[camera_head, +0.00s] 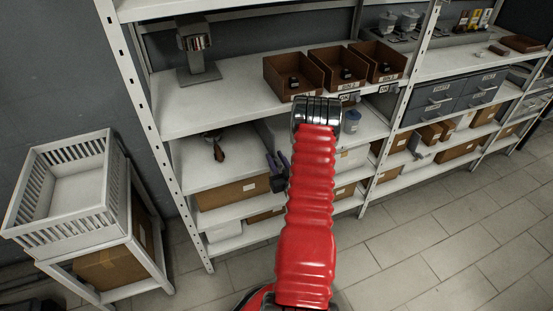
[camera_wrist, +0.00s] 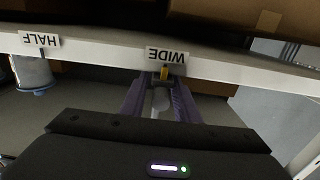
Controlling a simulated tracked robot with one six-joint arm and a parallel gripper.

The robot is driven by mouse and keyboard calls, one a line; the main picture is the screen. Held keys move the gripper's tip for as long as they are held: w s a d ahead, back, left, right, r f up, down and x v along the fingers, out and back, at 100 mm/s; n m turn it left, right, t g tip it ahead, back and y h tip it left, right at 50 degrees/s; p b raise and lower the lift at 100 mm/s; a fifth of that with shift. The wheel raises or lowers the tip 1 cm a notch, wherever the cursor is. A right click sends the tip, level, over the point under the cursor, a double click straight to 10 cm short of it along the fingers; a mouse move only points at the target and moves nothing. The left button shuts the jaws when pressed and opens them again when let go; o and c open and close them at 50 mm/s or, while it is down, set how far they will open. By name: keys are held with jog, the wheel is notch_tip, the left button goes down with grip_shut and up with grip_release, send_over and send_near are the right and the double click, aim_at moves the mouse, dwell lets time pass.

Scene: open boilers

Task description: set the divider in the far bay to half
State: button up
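In the wrist view, a small yellow tab (camera_wrist: 164,73), which looks like the divider's handle, stands by the WIDE label (camera_wrist: 167,56) on a white shelf edge (camera_wrist: 100,50). The HALF label (camera_wrist: 41,40) is farther left on the same edge. Both labels appear upside down. My gripper (camera_wrist: 162,85) has two purple fingers, spread apart on either side of the tab's line. Contact with the tab is not clear. In the head view my gripper (camera_head: 277,160) is at the shelves, partly behind my red arm. The divider panel cannot be made out.
A white cup with a blue rim (camera_wrist: 33,73) is near the HALF label; it also shows in the head view (camera_head: 351,121). Brown bins (camera_head: 294,76) stand on the shelf above. A white crate (camera_head: 75,190) stands at left. The tiled floor at right is clear.

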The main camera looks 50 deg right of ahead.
grip_shut()
